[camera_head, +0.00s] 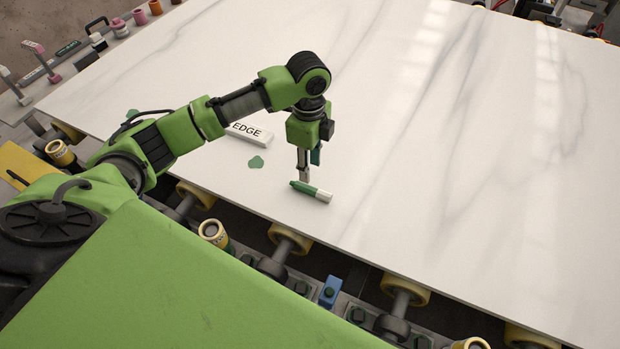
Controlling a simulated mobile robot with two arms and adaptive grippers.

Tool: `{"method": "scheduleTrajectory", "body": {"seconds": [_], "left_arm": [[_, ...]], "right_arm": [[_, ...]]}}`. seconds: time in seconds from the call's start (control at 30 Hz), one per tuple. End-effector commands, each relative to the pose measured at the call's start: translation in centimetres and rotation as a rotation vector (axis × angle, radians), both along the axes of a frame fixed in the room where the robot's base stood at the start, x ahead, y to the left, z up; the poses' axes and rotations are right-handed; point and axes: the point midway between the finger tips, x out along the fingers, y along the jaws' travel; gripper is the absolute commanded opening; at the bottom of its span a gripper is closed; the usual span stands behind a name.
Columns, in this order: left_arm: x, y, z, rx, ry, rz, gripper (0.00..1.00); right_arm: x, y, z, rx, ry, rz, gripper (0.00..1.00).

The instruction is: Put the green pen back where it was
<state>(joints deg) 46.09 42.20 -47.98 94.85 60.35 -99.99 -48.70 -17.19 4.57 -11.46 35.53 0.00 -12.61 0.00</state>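The green pen (312,191) lies on the white stone slab (400,170), green at its left end and white at its right end. My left gripper (308,173) points down just behind the pen. Its two fingers show apart, with the nearer fingertip right at the pen's far edge. I cannot tell whether it touches the pen. A white block lettered "EDGE" (250,132) lies left of the gripper, its left part hidden by my arm. A green mark (256,162) is on the slab left of the pen. My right gripper is out of view.
The slab rests on yellow rollers (290,238) along its near edge, close to the pen. Small tools and coloured pieces (140,17) line the far left rail. The slab's middle and right are clear.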

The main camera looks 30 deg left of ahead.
Motion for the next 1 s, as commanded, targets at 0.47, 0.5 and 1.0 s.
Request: {"method": "scheduleTrajectory", "body": {"seconds": [0.47,0.5,1.0], "left_arm": [[0.0,0.1,3.4,0.001,0.001,0.000,0.33],[0.0,0.1,3.4,0.000,0.001,0.000,0.33],[0.0,0.1,5.9,0.000,0.000,0.000,0.33]], "right_arm": [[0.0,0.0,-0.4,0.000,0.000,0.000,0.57],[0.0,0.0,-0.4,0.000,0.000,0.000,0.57],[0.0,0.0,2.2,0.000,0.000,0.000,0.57]]}}
